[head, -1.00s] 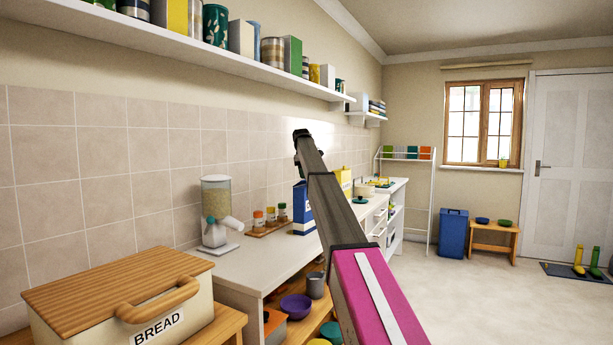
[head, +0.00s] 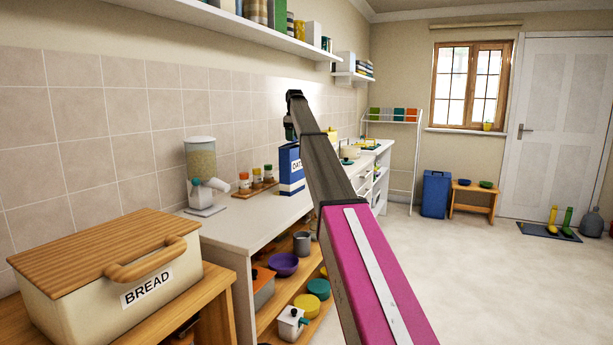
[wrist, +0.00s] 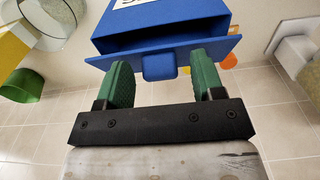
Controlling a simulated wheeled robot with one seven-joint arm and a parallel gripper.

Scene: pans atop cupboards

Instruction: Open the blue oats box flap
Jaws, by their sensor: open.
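The blue oats box (head: 290,172), with a white label band, stands on the white counter beyond the spice jars, partly behind my arm. My gripper (head: 291,130) is above the box at the end of my raised arm. In the wrist view the box (wrist: 160,17) is close in front of my gripper (wrist: 158,72). Its blue flap (wrist: 205,52) has a tab (wrist: 159,66) lying between the two green fingers. The fingers are apart, with space on both sides of the tab. A dark gap shows between flap and box. Whether the fingertips touch the flap is unclear.
A cereal dispenser (head: 200,165) and a rack of spice jars (head: 257,180) stand on the counter, left of the box. A bread bin (head: 105,262) is at the near left. A shelf (head: 215,18) of containers runs above.

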